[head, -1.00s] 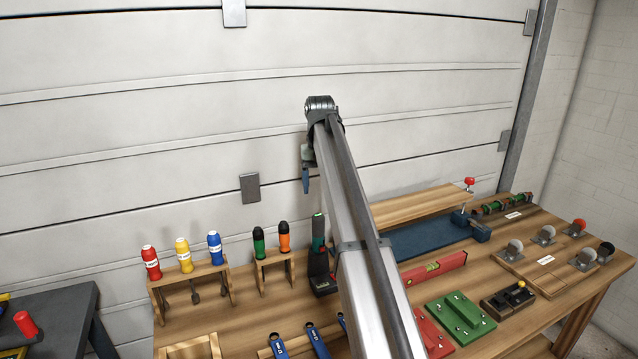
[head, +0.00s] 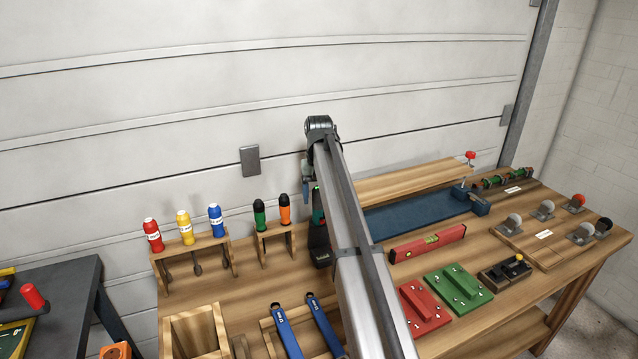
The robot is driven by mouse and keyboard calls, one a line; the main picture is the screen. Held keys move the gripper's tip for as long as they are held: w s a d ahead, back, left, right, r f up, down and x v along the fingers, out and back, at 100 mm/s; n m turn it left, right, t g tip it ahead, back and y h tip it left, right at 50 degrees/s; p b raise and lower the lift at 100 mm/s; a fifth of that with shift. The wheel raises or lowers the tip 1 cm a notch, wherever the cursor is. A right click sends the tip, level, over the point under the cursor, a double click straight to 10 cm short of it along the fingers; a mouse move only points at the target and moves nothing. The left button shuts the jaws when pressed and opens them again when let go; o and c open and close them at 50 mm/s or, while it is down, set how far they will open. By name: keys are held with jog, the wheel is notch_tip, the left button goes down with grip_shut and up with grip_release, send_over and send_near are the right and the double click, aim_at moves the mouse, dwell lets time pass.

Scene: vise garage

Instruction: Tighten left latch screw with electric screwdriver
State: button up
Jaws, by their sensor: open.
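My gripper (head: 306,190) hangs at the far end of my arm, mostly hidden behind the arm; a small blue part shows. It is open, and I see nothing held in it. A black and green upright tool (head: 320,232), which looks like the electric screwdriver, stands on the bench just right of the small wooden rack. My arm partly covers it. My gripper appears above and slightly left of it in the picture; the distance in depth cannot be told. I cannot make out which piece is the left latch screw.
Hand screwdrivers stand in wooden racks (head: 195,250) on the left. Blue wrenches (head: 285,330) lie in front. Right of my arm are a red level (head: 427,243), red (head: 424,309) and green (head: 458,287) plates, a black block with a yellow knob (head: 507,272) and a blue vise (head: 420,215).

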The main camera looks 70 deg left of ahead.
jog(key=shift+f, duration=0.65)
grip_shut()
jog(key=c, duration=0.6)
grip_release()
jog(key=c, duration=0.5)
jog(key=shift+r, duration=7.6)
